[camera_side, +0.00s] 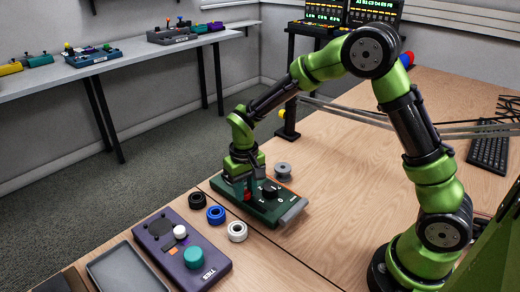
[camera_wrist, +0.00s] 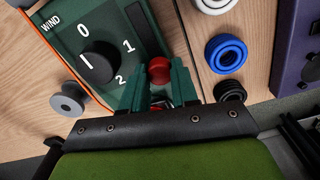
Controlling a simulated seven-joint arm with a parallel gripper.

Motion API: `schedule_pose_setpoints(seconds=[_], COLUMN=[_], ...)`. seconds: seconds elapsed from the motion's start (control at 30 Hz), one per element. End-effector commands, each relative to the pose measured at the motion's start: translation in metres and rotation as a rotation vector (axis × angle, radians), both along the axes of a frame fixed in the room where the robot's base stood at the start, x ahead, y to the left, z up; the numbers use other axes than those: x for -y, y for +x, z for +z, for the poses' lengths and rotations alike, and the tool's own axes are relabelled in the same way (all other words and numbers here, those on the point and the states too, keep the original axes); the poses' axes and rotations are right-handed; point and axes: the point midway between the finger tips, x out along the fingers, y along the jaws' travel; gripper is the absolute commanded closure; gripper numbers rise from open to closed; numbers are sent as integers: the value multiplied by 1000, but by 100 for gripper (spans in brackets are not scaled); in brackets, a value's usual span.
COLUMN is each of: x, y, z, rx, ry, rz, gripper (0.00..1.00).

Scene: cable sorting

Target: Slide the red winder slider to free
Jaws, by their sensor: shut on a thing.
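The winder (camera_side: 262,210) is a dark green box marked WIND on the wooden table; it fills the upper left of the wrist view (camera_wrist: 122,32). Its red slider (camera_wrist: 159,70) is a small round knob beside the black dial; in the side view a bit of its red (camera_side: 247,196) shows at my fingers. My gripper (camera_wrist: 163,74) points down at the winder, with its green fingers shut on the red slider. The slot under the slider is mostly hidden by the fingers. I cannot read any label for the slider's position.
A black dial (camera_wrist: 98,62) with 0, 1 and 2 stands close beside the fingers. A grey spool (camera_side: 283,169) lies behind the winder. Black, blue (camera_side: 216,214) and white (camera_side: 237,231) rings lie in front, near a purple TIES box (camera_side: 190,255) and a grey tray (camera_side: 125,271).

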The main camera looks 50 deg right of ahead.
Motion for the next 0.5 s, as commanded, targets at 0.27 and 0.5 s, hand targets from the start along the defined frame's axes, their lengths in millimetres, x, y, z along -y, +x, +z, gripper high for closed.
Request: schedule_pose_setpoints(seconds=[0.27,0.5], x=[0,0], y=[-39,-55], z=[1,0], rx=[-1,-3], ry=[0,0], rz=[1,-1], gripper=[100,100])
